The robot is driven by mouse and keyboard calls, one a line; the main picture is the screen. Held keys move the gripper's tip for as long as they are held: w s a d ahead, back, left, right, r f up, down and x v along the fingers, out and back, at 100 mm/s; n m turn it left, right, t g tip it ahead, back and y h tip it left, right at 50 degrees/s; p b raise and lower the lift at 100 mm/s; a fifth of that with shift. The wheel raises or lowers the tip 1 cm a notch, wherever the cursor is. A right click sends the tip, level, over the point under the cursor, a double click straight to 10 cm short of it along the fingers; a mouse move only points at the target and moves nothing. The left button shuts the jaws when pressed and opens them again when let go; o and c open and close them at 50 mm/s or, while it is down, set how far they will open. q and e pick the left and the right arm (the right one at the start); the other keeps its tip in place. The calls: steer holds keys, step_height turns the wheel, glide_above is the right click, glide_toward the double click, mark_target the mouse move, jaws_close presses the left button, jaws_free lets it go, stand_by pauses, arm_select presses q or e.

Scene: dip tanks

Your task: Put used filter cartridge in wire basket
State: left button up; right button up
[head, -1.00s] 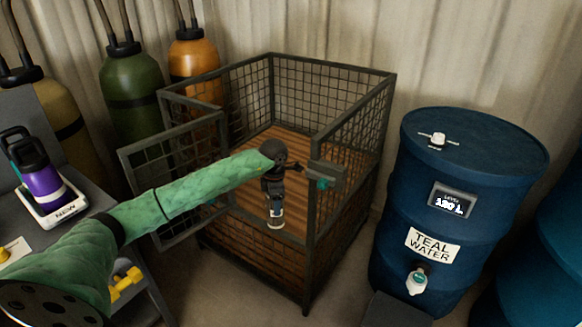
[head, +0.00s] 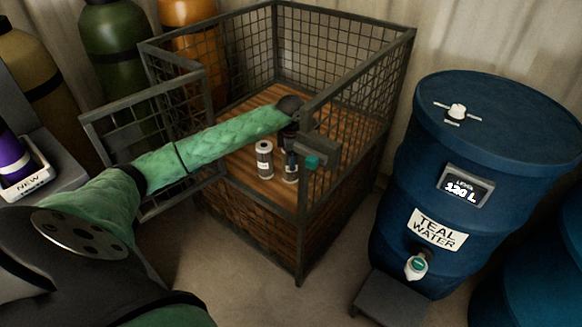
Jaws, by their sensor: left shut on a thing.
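The wire basket (head: 345,36) has a dark frame, mesh sides and a wooden floor, and its gate (head: 145,95) stands open to the left. My left arm reaches in through the open front. My left gripper (head: 290,160) points down inside, near the front right post, and is shut on a filter cartridge (head: 290,179). Only the pale lower end of this cartridge shows; I cannot tell whether it touches the floor. Another grey-white cartridge (head: 264,160) stands upright on the floor just left of the gripper. My right gripper is not in view.
A grey latch with a teal knob (head: 313,161) sits on the front right post, close to my gripper. A blue teal-water drum (head: 490,150) stands to the right. Gas cylinders (head: 120,45) stand behind the gate. A tray marked NEW (head: 28,184) is at left.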

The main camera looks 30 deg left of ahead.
mark_target(288, 177)
arm_select(q)
steer(key=shift+f+b, duration=0.9)
steer(key=shift+f, duration=1.75)
steer(key=shift+f, duration=0.1)
steer(key=o, duration=1.2)
